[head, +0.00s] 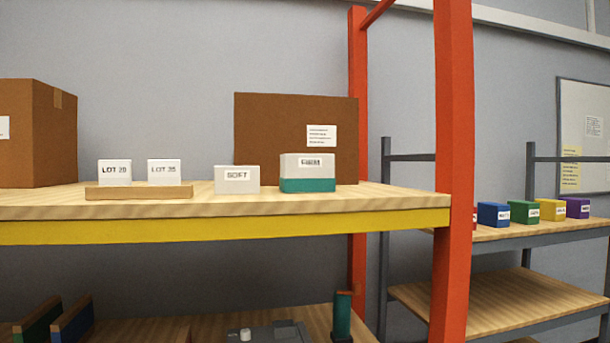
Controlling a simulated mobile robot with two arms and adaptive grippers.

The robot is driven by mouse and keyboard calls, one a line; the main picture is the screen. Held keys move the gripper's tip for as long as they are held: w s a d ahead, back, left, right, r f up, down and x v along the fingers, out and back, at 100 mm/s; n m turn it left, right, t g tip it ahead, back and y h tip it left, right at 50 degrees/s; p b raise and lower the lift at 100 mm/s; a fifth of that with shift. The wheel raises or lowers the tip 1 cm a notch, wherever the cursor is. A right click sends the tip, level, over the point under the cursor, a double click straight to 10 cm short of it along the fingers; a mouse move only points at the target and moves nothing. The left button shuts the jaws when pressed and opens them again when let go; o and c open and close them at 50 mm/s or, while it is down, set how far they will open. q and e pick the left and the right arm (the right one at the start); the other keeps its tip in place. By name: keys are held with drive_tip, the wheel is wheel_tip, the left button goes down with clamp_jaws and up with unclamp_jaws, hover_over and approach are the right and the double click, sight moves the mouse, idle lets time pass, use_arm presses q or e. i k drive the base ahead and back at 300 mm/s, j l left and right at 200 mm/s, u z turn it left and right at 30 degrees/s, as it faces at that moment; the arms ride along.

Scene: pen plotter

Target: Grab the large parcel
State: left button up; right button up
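Two brown cardboard boxes stand on the upper wooden shelf, and I cannot tell for certain which one is the large parcel. One brown box (42,135) is at the far left, cut off by the picture edge, with tape on top and a white label. The other brown box (275,125) stands toward the back at the middle, with a white label on its right side. Small boxes partly cover its lower front. Neither of my grippers shows in the head view.
White boxes LOT boxes (115,172) sit on a wooden strip (138,192). A SOFT box (237,180) and a white-teal box (308,173) stand near the shelf's front edge (220,229). An orange post (452,150) rises at the right. Coloured boxes (525,211) stand on another shelf.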

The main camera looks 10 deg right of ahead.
sight(299, 173)
drive_tip(key=u, duration=0.35)
drive_tip(key=i+l+u, duration=0.1)
drive_tip(key=l+u, duration=0.3)
drive_tip(key=l, duration=0.55)
drive_tip(key=l+u, duration=0.4)
drive_tip(key=l, duration=0.55)
drive_tip(key=k, duration=0.05)
